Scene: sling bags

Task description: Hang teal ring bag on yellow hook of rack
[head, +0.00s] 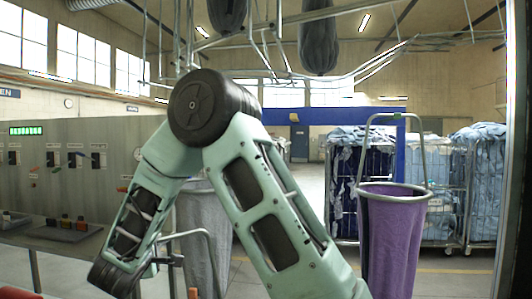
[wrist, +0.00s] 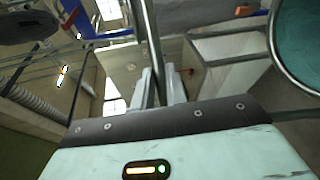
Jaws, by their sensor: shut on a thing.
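In the wrist view my gripper (wrist: 160,82) is shut on a grey metal rod that runs up between its fingers. The rod appears to be the handle of the teal ring bag (wrist: 302,38), whose round metal rim and teal inside show at the right edge. In the head view my gripper (head: 160,261) is small, at the lower left beside my arm. A bent metal handle rises there, but the bag's teal body is not visible. I cannot make out a yellow hook or the rack in either view.
A purple ring bag (head: 391,240) hangs at the right with its handle upright. A grey bag (head: 196,250) stands partly behind my arm. Wheeled cages of blue cloth (head: 480,190) stand behind. A counter with trays (head: 50,238) is at left; dark bags (head: 319,42) hang overhead.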

